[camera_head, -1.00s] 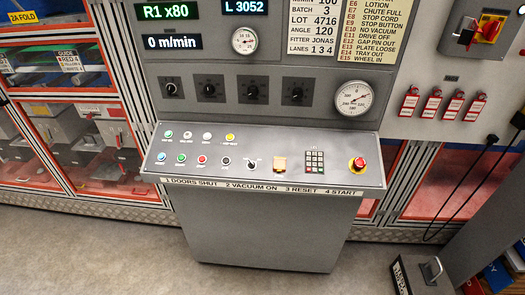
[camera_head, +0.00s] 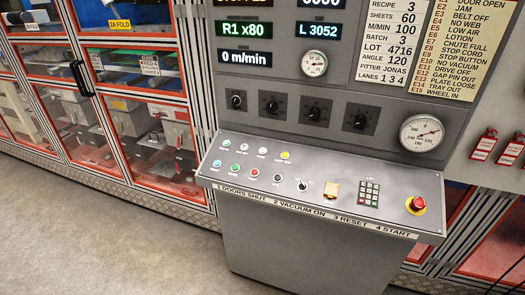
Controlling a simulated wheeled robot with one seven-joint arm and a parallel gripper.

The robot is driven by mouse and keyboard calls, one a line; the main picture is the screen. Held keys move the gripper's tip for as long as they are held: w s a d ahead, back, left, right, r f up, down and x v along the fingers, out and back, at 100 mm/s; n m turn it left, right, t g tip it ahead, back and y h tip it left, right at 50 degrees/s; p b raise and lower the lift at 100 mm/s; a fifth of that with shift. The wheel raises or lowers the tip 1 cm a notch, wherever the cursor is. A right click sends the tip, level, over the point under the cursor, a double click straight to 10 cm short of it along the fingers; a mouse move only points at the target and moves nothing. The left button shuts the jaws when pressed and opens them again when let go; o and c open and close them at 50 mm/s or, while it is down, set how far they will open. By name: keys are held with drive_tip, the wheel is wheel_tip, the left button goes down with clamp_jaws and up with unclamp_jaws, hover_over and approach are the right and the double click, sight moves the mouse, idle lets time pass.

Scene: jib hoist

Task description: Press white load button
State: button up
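The sloped grey control panel (camera_head: 345,196) stands in the middle of the head view. Its upper row holds a green-blue round piece, two white ones and a yellow one (camera_head: 285,155). One white piece (camera_head: 244,147) is left of the other white piece (camera_head: 262,151). The small labels by them are too blurred to read, so I cannot tell which is marked load. The lower row has a blue button (camera_head: 216,163), a green one (camera_head: 235,168), a red one (camera_head: 254,173) and a dark one (camera_head: 277,178). My gripper is not in view.
Right on the panel are an orange piece (camera_head: 331,190), a keypad (camera_head: 369,194) and a red mushroom button (camera_head: 416,204). Dark knobs and a dial gauge (camera_head: 421,133) sit on the upright face above. Glazed cabinets (camera_head: 160,139) stand left. The grey floor (camera_head: 90,225) is clear at front left.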

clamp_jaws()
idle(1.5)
